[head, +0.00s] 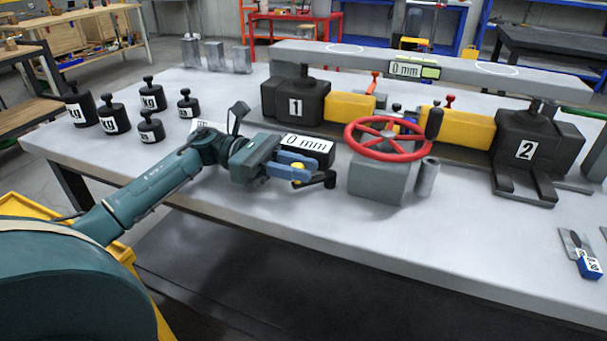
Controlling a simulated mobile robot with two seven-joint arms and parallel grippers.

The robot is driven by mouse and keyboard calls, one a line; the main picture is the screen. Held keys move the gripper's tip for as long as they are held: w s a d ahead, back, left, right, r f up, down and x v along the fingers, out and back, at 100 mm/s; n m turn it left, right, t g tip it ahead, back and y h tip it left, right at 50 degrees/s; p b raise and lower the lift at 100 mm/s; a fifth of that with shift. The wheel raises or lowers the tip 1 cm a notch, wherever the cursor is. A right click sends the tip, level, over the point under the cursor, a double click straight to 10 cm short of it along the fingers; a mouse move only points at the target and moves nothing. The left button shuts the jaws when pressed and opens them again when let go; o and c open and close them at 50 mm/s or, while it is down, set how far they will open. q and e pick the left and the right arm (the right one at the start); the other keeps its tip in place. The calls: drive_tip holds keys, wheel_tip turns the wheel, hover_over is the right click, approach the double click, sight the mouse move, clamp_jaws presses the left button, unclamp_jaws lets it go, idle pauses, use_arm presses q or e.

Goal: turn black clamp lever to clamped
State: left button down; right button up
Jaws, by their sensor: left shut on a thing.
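The black clamp lever (318,181) is at the front of the workbench, left of the red handwheel (388,138). Its arm points right and ends in a dark knob. My left gripper (299,169) comes in from the left, with its blue fingers at the lever, shut on it. The fingers hide part of the lever and its pivot, so its exact angle is hard to tell. A small yellow part shows between the fingers. A black box reading "0 mm" (306,148) stands right behind the gripper. My right gripper is not in view.
Black jack 1 (296,108) and jack 2 (537,140) stand behind, with yellow blocks (350,107) between them. The handwheel's grey block (378,180) is close on the right. Several black weights (113,118) stand at left. The bench front (215,190) is clear.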

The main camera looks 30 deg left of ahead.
use_arm(q)
drive_tip(key=c, duration=1.3)
unclamp_jaws()
drive_tip(key=shift+s+a, duration=0.2)
drive_tip(key=shift+a, duration=1.05)
drive_tip(key=shift+s+a, duration=0.2)
drive_tip(key=shift+a, duration=1.05)
drive_tip(key=shift+s+a, duration=0.2)
drive_tip(key=shift+a, duration=1.05)
drive_tip(key=shift+c, duration=0.2)
